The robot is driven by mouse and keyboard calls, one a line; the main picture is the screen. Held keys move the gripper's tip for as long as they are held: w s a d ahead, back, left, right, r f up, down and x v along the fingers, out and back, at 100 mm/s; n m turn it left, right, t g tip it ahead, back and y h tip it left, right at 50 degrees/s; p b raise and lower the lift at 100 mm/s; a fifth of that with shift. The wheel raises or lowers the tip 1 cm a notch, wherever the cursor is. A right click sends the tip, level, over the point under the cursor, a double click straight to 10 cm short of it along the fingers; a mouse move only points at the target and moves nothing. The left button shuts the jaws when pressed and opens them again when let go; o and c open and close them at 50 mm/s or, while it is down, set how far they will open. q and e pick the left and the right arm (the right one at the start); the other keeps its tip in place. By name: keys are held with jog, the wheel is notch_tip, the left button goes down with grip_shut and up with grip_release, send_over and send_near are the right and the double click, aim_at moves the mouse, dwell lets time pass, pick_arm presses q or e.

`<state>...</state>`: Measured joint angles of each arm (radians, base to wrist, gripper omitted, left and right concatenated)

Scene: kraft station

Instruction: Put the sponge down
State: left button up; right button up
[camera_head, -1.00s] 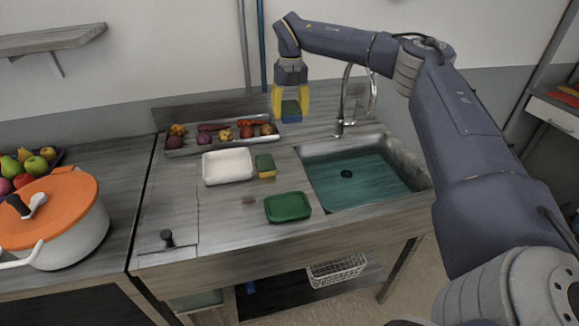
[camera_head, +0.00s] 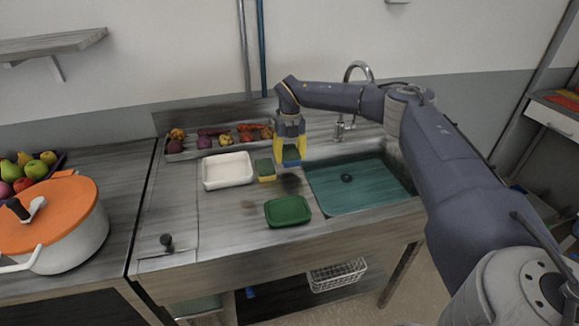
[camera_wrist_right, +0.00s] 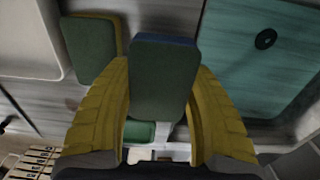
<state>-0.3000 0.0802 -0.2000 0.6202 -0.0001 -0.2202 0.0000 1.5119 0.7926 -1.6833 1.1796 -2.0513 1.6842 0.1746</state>
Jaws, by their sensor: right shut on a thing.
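My right gripper (camera_head: 290,150) has yellow fingers shut on a sponge (camera_head: 291,155) with a green face and a blue side. It holds the sponge above the counter, between a second sponge and the sink; a dark shadow lies below it. In the right wrist view the held sponge (camera_wrist_right: 163,78) sits between both fingers. The second sponge (camera_head: 266,170), green and yellow, lies on the counter beside a white tray (camera_head: 228,170); it also shows in the right wrist view (camera_wrist_right: 90,48). My left gripper is not in view.
The sink (camera_head: 355,185) with a tap (camera_head: 342,126) is to the right. A green tray (camera_head: 288,211) lies in front. A metal tray (camera_head: 178,155) of vegetables stands behind. A pot with an orange lid (camera_head: 55,213) is at left. Bare counter lies around the green tray.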

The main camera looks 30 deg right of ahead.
aim_at(289, 170)
jog(key=shift+f, duration=2.35)
jog(key=shift+f, duration=0.15)
jog(key=o, duration=0.7)
notch_tip(289, 170, up, 12)
jog(key=shift+r, duration=0.2)
